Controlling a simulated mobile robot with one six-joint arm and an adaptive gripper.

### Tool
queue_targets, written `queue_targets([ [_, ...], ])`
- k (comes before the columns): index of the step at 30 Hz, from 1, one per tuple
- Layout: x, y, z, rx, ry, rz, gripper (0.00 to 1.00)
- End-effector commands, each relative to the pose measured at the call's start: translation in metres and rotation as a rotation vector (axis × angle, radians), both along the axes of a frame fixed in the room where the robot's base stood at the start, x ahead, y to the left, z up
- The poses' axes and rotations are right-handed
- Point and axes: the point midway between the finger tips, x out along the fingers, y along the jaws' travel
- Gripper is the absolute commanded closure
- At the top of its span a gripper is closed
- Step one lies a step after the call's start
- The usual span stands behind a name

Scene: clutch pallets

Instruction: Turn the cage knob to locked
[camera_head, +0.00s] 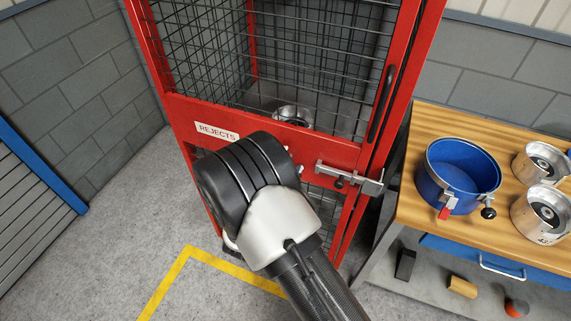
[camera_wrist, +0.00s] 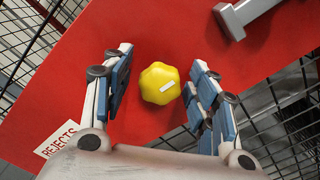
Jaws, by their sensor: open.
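The cage knob (camera_wrist: 160,83) is yellow and lobed with a white mark on its face, and sits on the red crossbar of the cage door. In the wrist view my gripper (camera_wrist: 160,82) is open, with one finger on each side of the knob and visible gaps between. In the head view my arm hides the knob and my gripper. The red cage (camera_head: 335,150) has black mesh and a white REJECTS label (camera_head: 217,132). Its door looks closed. I cannot tell which setting the knob's mark points to.
A grey slide bolt (camera_head: 350,178) is on the door right of my arm; its end shows in the wrist view (camera_wrist: 236,18). A wooden bench (camera_head: 420,195) at right holds a blue pot (camera_head: 462,178) and metal parts (camera_head: 541,212). Floor at left is clear.

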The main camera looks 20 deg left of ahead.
Motion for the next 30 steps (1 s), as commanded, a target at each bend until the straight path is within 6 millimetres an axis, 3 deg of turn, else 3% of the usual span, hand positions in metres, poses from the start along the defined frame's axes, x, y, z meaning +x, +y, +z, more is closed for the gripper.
queue_targets([
  [8, -0.007, 0.001, 0.0, -0.001, 0.001, 0.002, 0.46],
  [21, -0.092, 0.008, 0.0, -0.002, 0.0, 0.005, 0.46],
  [30, -0.12, 0.01, 0.0, 0.0, 0.0, 0.001, 0.46],
])
